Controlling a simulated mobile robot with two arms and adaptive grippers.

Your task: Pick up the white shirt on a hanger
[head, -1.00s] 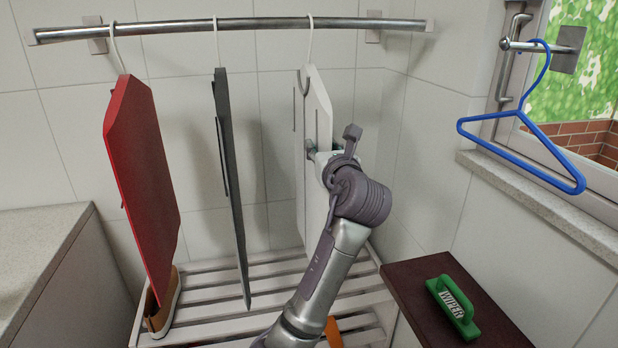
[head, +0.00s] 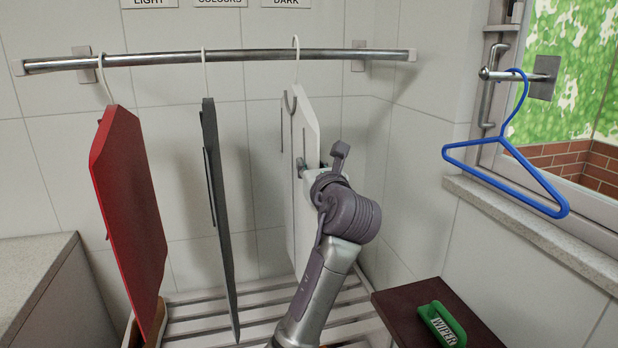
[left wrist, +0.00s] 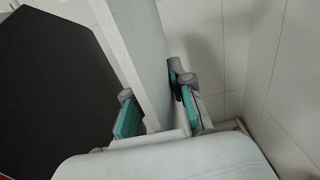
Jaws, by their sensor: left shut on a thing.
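The white shirt (head: 304,120) is a flat, stiff panel seen nearly edge-on. It hangs by a white hook from the metal rail, at the right end of the row. My left gripper (head: 310,170) is at the shirt's side edge, partly hidden behind my own wrist. In the left wrist view the pale panel of the shirt (left wrist: 146,50) stands between the two teal-padded fingers of my left gripper (left wrist: 157,103), which is shut on it. My right gripper is not in view.
A grey shirt (head: 217,200) and a red shirt (head: 130,200) hang to the left on the rail (head: 240,57). A blue hanger (head: 510,150) hangs by the window at right. A green wiper (head: 440,325) lies on a brown surface (head: 405,305). A slatted rack (head: 265,305) is below.

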